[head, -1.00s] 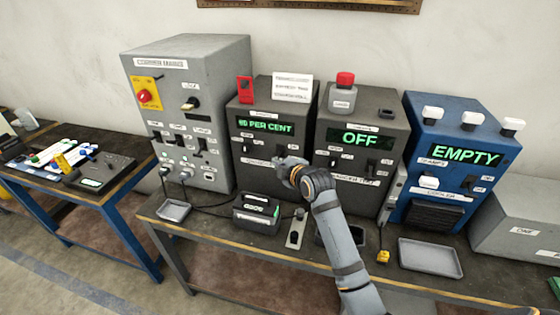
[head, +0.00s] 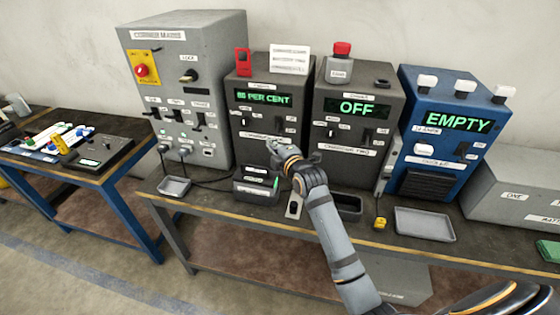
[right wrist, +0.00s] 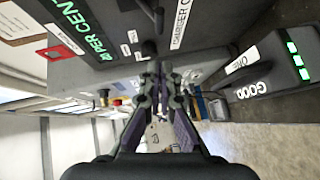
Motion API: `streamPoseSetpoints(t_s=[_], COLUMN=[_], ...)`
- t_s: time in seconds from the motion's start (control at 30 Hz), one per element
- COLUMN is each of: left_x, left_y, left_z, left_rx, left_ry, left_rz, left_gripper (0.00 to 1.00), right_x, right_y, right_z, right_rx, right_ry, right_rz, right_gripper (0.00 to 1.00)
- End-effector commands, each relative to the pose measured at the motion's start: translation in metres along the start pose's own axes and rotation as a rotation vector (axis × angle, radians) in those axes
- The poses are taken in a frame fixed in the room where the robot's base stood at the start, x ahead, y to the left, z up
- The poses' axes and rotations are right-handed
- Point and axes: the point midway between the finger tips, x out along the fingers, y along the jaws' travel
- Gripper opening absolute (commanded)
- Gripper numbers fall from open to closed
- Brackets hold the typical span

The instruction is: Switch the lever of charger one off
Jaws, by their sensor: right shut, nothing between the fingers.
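Charger one (head: 262,98) is the dark box with a green display ending in "PER CENT"; its leading digits are hard to read. Its dark lever (head: 278,124) is on the right of its front panel; I cannot tell its position. In the right wrist view a dark lever (right wrist: 149,47) stands just beyond the fingertips. My right gripper (head: 271,146) is shut and empty in front of charger one's lower front, slightly below the lever. In the right wrist view the fingertips (right wrist: 160,72) are together, close to the panel. My left gripper is out of view.
Charger two (head: 355,106), reading "OFF", stands right of charger one, and a grey switch cabinet (head: 190,60) stands left. A battery (head: 257,190) with green lights sits below my gripper. A blue box (head: 452,120) reads "EMPTY". Shallow trays lie on the bench (head: 300,229).

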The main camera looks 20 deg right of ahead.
Motion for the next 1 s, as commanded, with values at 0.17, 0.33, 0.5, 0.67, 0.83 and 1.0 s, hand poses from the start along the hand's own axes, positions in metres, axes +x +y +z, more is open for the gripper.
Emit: streamPoseSetpoints(t_s=[0.17, 0.33, 0.5, 0.67, 0.83, 1.0], left_x=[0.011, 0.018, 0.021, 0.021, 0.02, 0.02], left_y=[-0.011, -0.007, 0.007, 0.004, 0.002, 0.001], left_z=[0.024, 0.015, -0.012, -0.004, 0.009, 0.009], left_rx=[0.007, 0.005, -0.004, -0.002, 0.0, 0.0], left_ry=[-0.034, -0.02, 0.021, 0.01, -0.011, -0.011], left_rz=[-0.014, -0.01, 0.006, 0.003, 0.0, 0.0], left_gripper=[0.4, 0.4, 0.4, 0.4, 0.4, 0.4], right_x=[-0.041, -0.074, -0.093, -0.098, -0.097, -0.097], right_y=[-0.006, -0.008, -0.008, -0.007, -0.007, -0.007], right_z=[0.0, 0.0, 0.0, 0.0, 0.0, 0.0], right_rx=[-0.003, -0.002, -0.002, 0.0, 0.0, 0.0], right_ry=[0.001, 0.002, 0.001, 0.001, 0.001, 0.001], right_rz=[0.002, 0.002, 0.001, 0.001, 0.001, 0.001], right_gripper=[0.0, 0.0, 0.0, 0.0, 0.0, 0.0])
